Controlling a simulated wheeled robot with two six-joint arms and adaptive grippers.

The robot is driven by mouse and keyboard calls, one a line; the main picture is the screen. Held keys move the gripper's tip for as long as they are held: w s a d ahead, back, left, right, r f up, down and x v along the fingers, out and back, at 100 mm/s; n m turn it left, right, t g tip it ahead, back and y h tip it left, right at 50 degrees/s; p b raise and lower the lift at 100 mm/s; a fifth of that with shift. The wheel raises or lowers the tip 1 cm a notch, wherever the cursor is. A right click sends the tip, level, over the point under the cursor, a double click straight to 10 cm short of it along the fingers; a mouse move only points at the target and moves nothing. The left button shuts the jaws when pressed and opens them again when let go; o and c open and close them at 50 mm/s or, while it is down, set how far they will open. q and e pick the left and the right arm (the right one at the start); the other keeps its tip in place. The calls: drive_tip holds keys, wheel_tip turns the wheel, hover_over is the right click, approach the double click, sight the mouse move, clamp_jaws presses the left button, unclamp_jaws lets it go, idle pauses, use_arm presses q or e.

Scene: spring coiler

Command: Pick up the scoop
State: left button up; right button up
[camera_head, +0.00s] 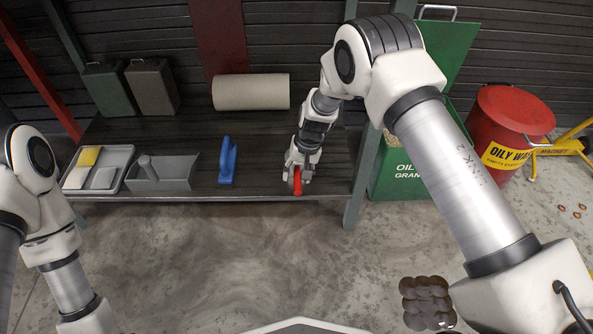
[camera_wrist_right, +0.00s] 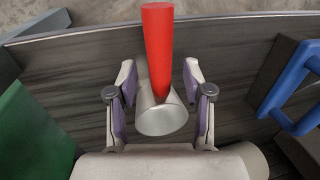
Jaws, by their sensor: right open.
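The scoop has a red handle (camera_head: 297,185) and a metal body, and lies near the front edge of the shelf. In the right wrist view its red handle (camera_wrist_right: 158,40) points to the shelf's front edge, and its round metal body (camera_wrist_right: 162,117) is nearer the camera. My right gripper (camera_head: 298,172) is over the scoop. In the wrist view its two fingers (camera_wrist_right: 159,68) are open, one on each side of the scoop, with gaps visible beside it. My left arm shows at the left, but its gripper is out of view.
A blue-handled tool (camera_head: 227,163) lies left of the scoop. A grey dustpan (camera_head: 165,182) and a grey tray (camera_head: 121,158) are farther left. A beige roll (camera_head: 250,92) lies behind. A green bin (camera_head: 395,181) stands right of the shelf, a red can (camera_head: 505,118) beyond.

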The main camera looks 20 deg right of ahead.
sight(295, 172)
drive_tip(key=shift+f, duration=0.1)
clamp_jaws()
drive_tip(key=shift+w, duration=0.1)
drive_tip(key=shift+r+p, duration=0.55)
drive_tip(key=shift+p, duration=0.05)
wheel_tip(295, 172, up, 3)
drive_tip(key=p, duration=0.2)
drive_tip(key=shift+p, duration=0.3)
drive_tip(key=s+b, duration=0.1)
drive_tip(key=s, duration=1.5)
drive_tip(key=shift+r+b, duration=0.3)
drive_tip(key=shift+r, duration=0.15)
